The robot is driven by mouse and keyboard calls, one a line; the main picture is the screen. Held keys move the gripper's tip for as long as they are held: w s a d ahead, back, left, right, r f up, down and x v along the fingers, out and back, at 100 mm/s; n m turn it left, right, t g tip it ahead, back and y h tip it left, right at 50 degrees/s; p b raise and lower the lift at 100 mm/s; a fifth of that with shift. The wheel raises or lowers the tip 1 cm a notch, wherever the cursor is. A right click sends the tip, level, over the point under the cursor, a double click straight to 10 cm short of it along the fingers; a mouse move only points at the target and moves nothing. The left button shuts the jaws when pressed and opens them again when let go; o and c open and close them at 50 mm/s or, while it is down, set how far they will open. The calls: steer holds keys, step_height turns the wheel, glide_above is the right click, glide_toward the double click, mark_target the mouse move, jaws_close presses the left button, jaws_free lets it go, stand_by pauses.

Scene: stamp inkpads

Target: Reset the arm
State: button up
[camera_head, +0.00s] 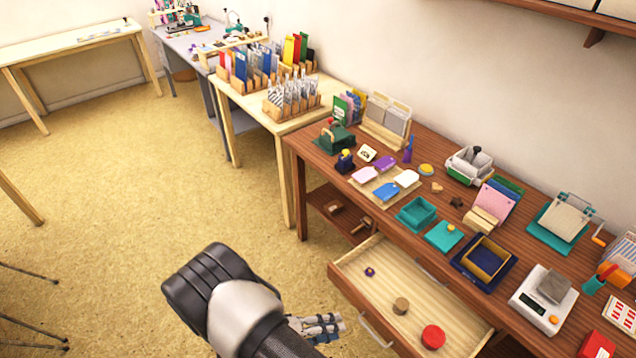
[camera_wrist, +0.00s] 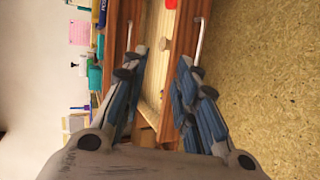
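My gripper (camera_head: 322,325) is low in the head view, in front of the wooden desk's open drawer (camera_head: 375,280) and to its left. In the wrist view my gripper (camera_wrist: 162,62) has its two blue-grey fingers spread apart with nothing between them. The drawer (camera_wrist: 155,70) shows beyond the fingers. My dark arm hides part of the floor in the head view.
In the drawer lie a red round item (camera_head: 433,336), a brown round item (camera_head: 401,305) and a small purple item (camera_head: 370,271). The brown desk (camera_head: 408,177) above is crowded with stamp supplies. Open floor (camera_head: 130,190) lies to the left.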

steer(key=d+r+m+g+y, duration=0.2)
steer(key=d+r+g+y, duration=0.1)
steer(key=r, duration=0.9)
steer(key=d+r+m+g+y, duration=0.2)
steer(key=d+r+y, duration=0.1)
steer(key=r, duration=0.9)
steer(key=s+d+r+t+y, duration=0.2)
steer(key=s+r+y, duration=0.1)
steer(key=s+r, duration=0.3)
steer(key=s+d+r+t+y, duration=0.3)
steer(key=s+r, duration=0.3)
steer(key=r, duration=0.4)
steer(key=shift+t+y, duration=0.3)
steer(key=shift+y, duration=0.1)
